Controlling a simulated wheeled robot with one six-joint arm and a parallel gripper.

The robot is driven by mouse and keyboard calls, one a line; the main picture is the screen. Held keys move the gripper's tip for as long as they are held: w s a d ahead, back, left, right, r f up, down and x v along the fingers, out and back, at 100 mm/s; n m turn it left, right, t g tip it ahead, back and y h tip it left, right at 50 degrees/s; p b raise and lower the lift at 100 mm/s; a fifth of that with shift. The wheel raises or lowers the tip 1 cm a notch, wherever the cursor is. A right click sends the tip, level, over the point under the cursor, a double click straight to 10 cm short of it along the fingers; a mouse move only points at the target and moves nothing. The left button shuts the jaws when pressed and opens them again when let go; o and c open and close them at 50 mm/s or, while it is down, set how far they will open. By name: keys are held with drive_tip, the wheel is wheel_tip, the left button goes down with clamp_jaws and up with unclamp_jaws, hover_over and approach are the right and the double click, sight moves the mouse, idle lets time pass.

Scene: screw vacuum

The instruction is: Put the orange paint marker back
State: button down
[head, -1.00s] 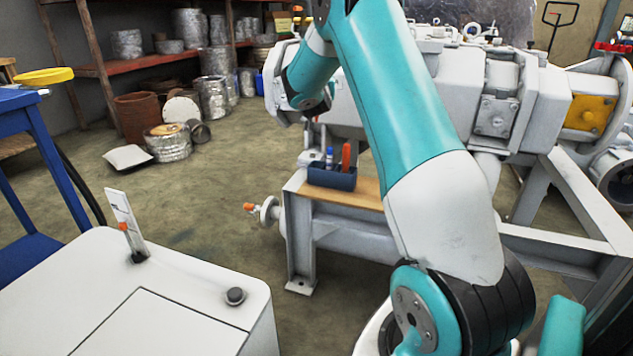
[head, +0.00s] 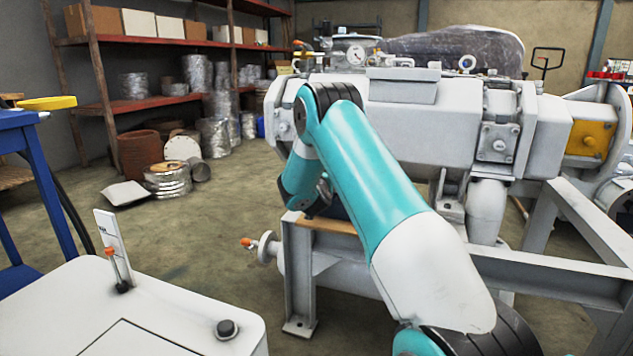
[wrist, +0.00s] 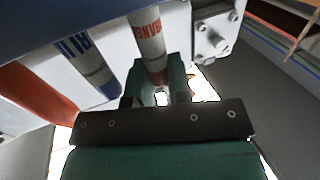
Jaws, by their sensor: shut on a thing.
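The orange paint marker (wrist: 148,40), a pale barrel with red-orange lettering and an orange-red band, is between the fingers of my gripper (wrist: 160,92) in the wrist view. The gripper is shut on it. The marker's far end runs up to the blue-grey holder (wrist: 45,18) at the top of that view; I cannot tell whether it is inside. A marker with blue lettering (wrist: 85,65) stands beside it, apart from the fingers. In the head view my arm hides the gripper, the marker and most of the holder.
An orange-red handle (wrist: 32,98) is left of the markers in the wrist view. The big grey machine (head: 420,125) stands just behind my arm, above a grey steel frame (head: 302,270).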

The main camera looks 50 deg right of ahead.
drive_tip(key=shift+f, duration=0.45)
drive_tip(key=shift+r, duration=0.1)
drive_tip(key=c, duration=1.3)
unclamp_jaws()
drive_tip(key=shift+c, duration=0.2)
